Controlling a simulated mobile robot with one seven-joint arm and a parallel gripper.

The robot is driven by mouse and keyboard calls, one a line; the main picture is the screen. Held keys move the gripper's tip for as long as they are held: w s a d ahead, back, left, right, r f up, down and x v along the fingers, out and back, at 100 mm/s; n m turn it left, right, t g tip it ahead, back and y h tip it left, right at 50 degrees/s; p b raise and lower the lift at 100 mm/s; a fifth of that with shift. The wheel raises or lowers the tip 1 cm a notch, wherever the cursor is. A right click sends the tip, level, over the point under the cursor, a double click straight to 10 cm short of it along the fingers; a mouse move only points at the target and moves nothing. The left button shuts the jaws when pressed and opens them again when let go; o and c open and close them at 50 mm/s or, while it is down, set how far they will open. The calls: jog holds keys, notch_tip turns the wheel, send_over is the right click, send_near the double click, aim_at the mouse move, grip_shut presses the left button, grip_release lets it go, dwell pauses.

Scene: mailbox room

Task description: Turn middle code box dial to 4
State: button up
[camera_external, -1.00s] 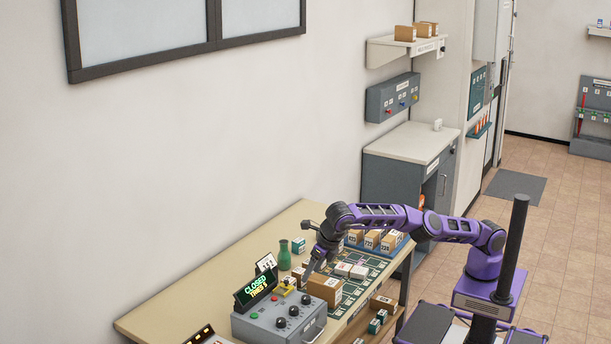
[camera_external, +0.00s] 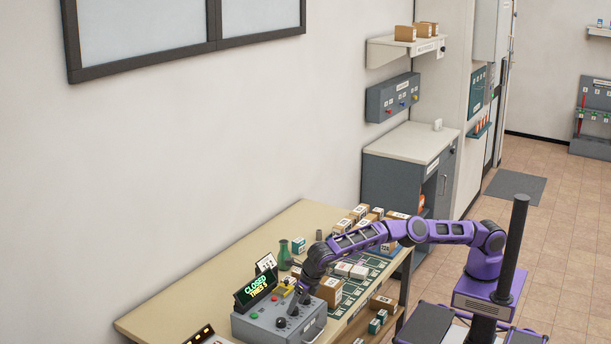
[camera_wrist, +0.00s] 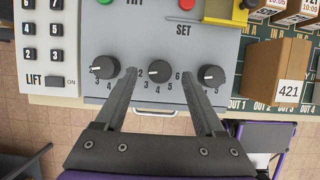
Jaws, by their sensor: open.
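The grey code box (camera_external: 270,318) stands on the near end of the long table, with a display reading "CLOSED" on its back. In the wrist view three black dials sit in a row on its face: the left dial (camera_wrist: 103,67), the middle dial (camera_wrist: 160,71) and the right dial (camera_wrist: 211,75). Numbers are printed around the dials, partly hidden by my fingers. My gripper (camera_wrist: 160,74) is open, with one finger on each side of the middle dial. Whether the fingers touch it I cannot tell. In the external view my gripper (camera_external: 302,288) is over the box.
A cardboard box marked 421 (camera_wrist: 279,85) stands close to the right of the code box. A keypad with a LIFT switch (camera_wrist: 57,82) is on the left. A green bottle (camera_external: 284,254) and several parcels stand farther along the table.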

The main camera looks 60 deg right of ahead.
jog(key=shift+x, duration=0.85)
jog(key=shift+c, duration=0.2)
grip_shut()
